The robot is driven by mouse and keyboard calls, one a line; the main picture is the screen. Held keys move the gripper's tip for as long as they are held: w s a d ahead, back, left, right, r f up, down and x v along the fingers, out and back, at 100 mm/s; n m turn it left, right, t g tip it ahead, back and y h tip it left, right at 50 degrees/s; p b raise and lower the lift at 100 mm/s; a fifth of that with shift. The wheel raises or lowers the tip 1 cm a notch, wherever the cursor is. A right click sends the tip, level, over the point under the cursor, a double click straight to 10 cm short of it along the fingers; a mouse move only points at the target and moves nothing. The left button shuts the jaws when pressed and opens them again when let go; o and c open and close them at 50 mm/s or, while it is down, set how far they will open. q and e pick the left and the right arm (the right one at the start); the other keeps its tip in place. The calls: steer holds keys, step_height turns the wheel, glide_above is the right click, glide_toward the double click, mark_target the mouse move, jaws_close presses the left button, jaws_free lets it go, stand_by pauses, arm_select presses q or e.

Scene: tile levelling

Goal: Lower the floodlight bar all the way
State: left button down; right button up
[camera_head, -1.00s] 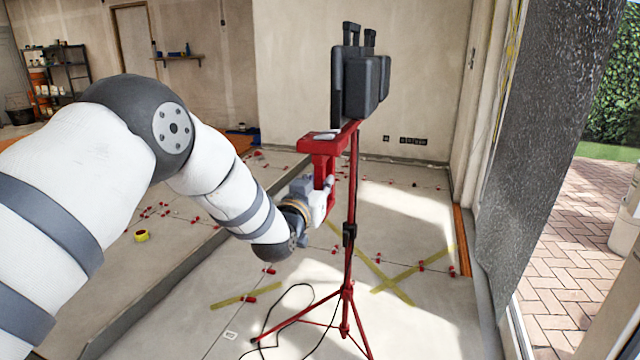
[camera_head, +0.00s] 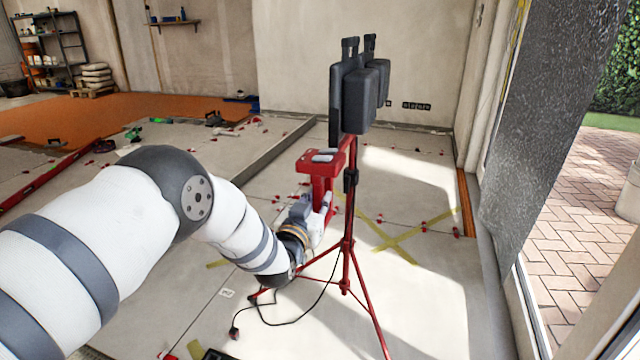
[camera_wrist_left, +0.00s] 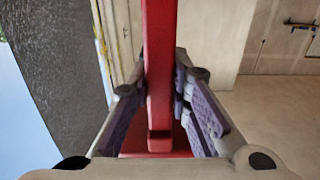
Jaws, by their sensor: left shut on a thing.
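The floodlight bar is red (camera_head: 342,150) and sits on top of a red tripod stand (camera_head: 347,235), with dark floodlight heads (camera_head: 362,92) mounted above it. A red bracket with a hanging grip part (camera_head: 318,163) juts from the bar to the left. My left gripper (camera_head: 326,205) is shut on the red grip part, just left of the stand's pole. In the left wrist view, the red upright piece (camera_wrist_left: 159,70) stands between the gripper's purple-padded fingers (camera_wrist_left: 160,110). The fingertips are partly hidden in the head view. My right gripper is not in view.
A black cable (camera_head: 290,322) lies on the floor by the tripod's feet. Yellow tape crosses (camera_head: 395,235) and red tile clips mark the tiled floor. A raised floor edge (camera_head: 280,150) runs behind. A dark hanging sheet (camera_head: 545,130) and a doorway are on the right.

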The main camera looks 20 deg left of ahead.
arm_select(q)
steer(key=shift+s+f+b, duration=0.15)
steer(key=shift+f+b, duration=0.35)
steer(key=shift+f, duration=1.1)
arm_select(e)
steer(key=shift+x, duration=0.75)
arm_select(q)
steer(key=c, duration=1.5)
jaws_free()
steer(key=shift+r, duration=0.15)
steer(key=s, duration=1.2)
steer(key=shift+a, duration=0.2)
